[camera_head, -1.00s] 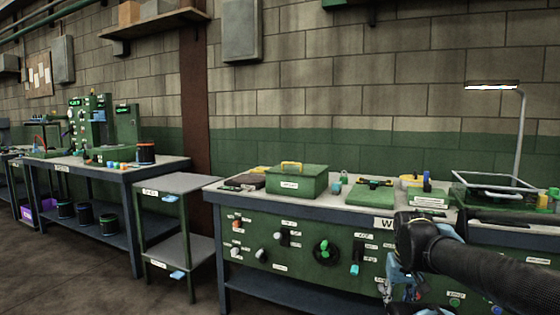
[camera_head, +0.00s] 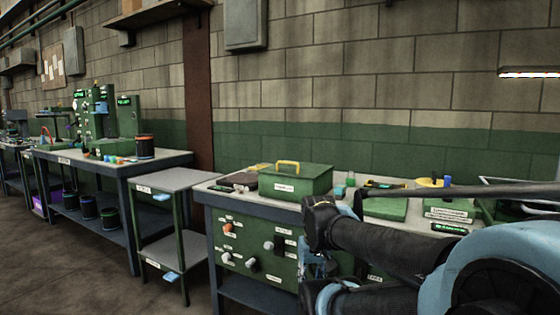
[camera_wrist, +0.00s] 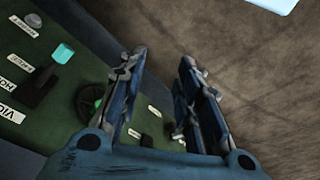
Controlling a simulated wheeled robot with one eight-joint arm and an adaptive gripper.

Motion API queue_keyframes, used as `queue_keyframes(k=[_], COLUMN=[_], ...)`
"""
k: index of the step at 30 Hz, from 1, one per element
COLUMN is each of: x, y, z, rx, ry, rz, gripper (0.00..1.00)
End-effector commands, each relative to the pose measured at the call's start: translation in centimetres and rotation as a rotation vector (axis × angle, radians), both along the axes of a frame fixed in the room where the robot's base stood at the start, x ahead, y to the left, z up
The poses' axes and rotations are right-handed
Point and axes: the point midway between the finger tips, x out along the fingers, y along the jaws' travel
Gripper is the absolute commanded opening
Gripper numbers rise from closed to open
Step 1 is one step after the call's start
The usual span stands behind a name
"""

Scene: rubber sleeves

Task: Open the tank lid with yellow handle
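The green tank (camera_head: 290,187) is a box with a flat lid (camera_head: 300,170) and a white label on its front. A yellow handle (camera_head: 287,163) arches over the lid, which looks closed. The tank stands on the bench at the middle of the head view. My gripper (camera_head: 318,268) hangs in front of the bench, below and to the right of the tank, partly hidden by my arm. In the wrist view my gripper (camera_wrist: 160,72) has its two fingers apart with nothing between them. The tank is not in the wrist view.
The bench's front panel (camera_head: 250,245) carries knobs and switches. A cyan knob (camera_wrist: 64,52) shows beside my gripper in the wrist view. A green case (camera_head: 385,206) stands right of the tank. A small two-level table (camera_head: 180,180) stands left of the bench.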

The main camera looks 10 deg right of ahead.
Motion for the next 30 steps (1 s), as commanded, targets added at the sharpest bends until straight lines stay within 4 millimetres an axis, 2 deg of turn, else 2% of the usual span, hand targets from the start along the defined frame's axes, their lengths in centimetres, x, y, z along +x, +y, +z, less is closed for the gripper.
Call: queue_keyframes(k=[6,8,11,14,17,21,30], x=[0.0,-0.6,0.0,1.9,4.5,8.7,17.9], y=[0.0,0.0,0.0,0.2,0.4,0.4,0.5], z=[0.0,0.6,2.1,4.9,9.0,14.9,26.3], rx=[0.0,0.0,-0.007,-0.018,-0.037,-0.065,-0.124], ry=[0.0,-0.01,-0.011,-0.008,-0.005,0.001,0.019], rz=[0.0,0.003,0.021,0.062,0.122,0.214,0.409], gripper=[0.31,0.31,0.31,0.31,0.31,0.31,0.31])
